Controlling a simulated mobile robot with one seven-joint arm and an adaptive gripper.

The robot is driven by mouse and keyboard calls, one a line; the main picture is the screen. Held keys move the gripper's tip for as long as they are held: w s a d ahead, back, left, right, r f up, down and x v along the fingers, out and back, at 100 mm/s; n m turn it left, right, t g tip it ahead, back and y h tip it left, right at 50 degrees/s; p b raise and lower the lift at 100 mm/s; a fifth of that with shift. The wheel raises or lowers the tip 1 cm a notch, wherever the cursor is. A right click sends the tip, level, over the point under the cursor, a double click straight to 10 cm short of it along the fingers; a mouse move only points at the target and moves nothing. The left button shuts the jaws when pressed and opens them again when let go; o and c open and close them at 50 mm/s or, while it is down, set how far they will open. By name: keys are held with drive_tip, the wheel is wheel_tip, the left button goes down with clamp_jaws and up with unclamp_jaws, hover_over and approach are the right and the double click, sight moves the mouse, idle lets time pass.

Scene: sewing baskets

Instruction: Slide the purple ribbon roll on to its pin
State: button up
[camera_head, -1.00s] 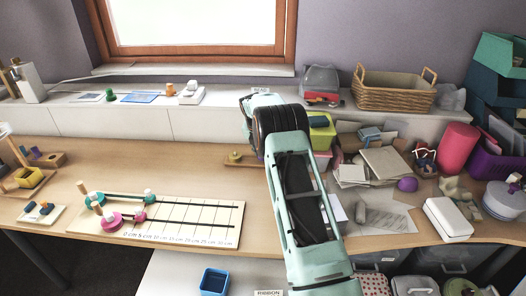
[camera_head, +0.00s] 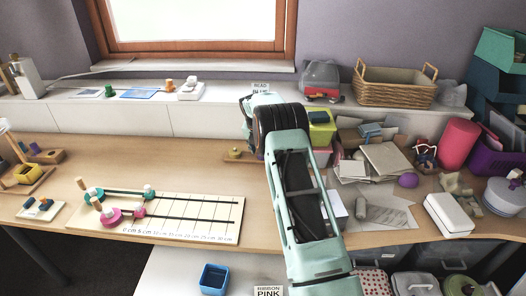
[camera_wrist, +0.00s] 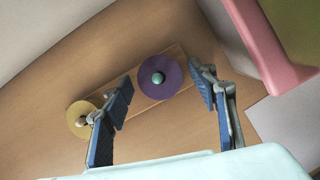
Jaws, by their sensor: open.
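The purple ribbon roll (camera_wrist: 151,91) shows in the wrist view as a flat disc seen from above, with a teal round tip at its centre. It is at one end of a wooden strip base (camera_wrist: 124,88); I cannot tell how it sits on the wood or whether the tip is a pin. A yellow roll (camera_wrist: 78,108) is at the other end. My gripper (camera_wrist: 162,76) is open, its blue-padded fingers on either side of the purple roll, with nothing visibly gripped. In the head view my arm hides the purple roll; the yellow roll (camera_head: 235,154) shows left of it.
A pink-rimmed green box (camera_wrist: 262,45) is close to my right finger in the wrist view. A measuring board (camera_head: 190,222) with teal and pink rolls lies on the left bench. Papers and boxes crowd the right. Bare wood (camera_head: 140,160) lies left of the base.

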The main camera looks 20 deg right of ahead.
drive_tip(key=v, duration=1.2)
